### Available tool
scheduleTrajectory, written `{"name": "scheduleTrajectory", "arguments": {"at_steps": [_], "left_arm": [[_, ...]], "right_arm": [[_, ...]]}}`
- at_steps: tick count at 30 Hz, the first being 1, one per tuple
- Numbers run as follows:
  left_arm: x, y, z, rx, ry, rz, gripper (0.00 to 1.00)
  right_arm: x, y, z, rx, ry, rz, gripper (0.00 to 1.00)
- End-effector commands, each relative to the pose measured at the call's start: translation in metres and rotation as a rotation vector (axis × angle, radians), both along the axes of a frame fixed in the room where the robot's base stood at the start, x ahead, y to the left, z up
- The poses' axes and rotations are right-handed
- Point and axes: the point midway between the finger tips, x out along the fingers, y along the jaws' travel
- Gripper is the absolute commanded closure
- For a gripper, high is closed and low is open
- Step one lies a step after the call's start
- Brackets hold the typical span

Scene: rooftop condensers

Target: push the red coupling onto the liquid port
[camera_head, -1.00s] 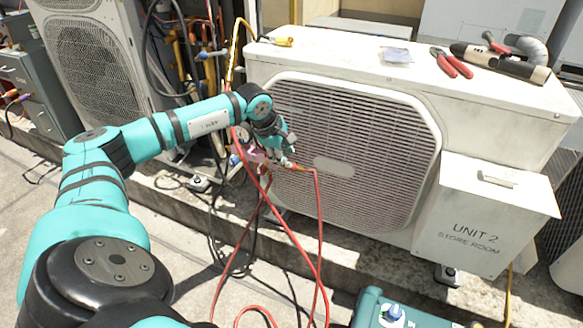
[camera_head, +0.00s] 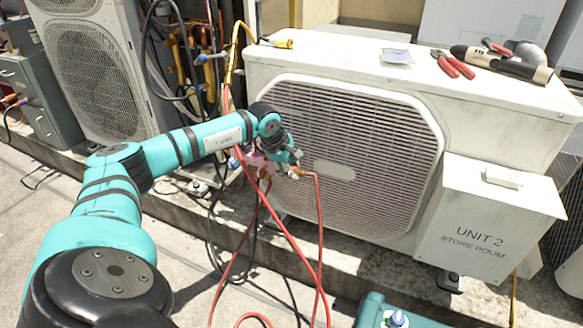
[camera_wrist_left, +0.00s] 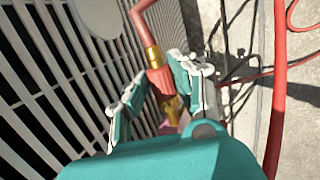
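My left gripper (camera_head: 291,161) is in front of the left part of the condenser grille. In the left wrist view its two fingers (camera_wrist_left: 157,82) are closed around the red coupling (camera_wrist_left: 158,78), which has brass on both ends. The coupling also shows small at the fingertips in the head view (camera_head: 299,172). A red hose (camera_head: 318,215) runs from it and hangs down. I cannot make out the liquid port; the arm and hoses crowd the area at the unit's left side. My right gripper is not in view.
The white condenser (camera_head: 450,105) fills the middle, with red-handled pliers (camera_head: 453,65) and other tools on top. A grey box marked UNIT 2 (camera_head: 490,215) is at its right. Red and black hoses hang below the gripper. A teal case (camera_head: 375,308) is at the bottom.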

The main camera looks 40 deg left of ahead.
Motion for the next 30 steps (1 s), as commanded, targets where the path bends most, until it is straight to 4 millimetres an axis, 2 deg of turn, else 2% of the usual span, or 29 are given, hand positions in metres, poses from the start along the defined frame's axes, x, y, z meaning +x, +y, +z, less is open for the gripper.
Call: {"name": "scheduleTrajectory", "arguments": {"at_steps": [1, 2, 6, 8, 30], "left_arm": [[-0.0004, -0.0003, -0.0004, 0.0, 0.002, 0.0, 1.0], [-0.0005, -0.0003, -0.0005, 0.0, 0.002, 0.0, 0.76], [-0.0006, -0.0003, -0.0005, 0.0, 0.002, 0.0, 0.94], [-0.0007, -0.0003, -0.0005, -0.001, 0.003, 0.0, 1.0], [0.0015, -0.0095, -0.0013, -0.005, 0.004, -0.004, 1.0]], "right_arm": [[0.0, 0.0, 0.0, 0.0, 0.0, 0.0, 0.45], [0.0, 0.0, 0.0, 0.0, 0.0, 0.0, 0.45], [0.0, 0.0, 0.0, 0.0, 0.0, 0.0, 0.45], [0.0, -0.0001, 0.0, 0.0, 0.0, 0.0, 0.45], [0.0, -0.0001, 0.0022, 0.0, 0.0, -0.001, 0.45]]}}
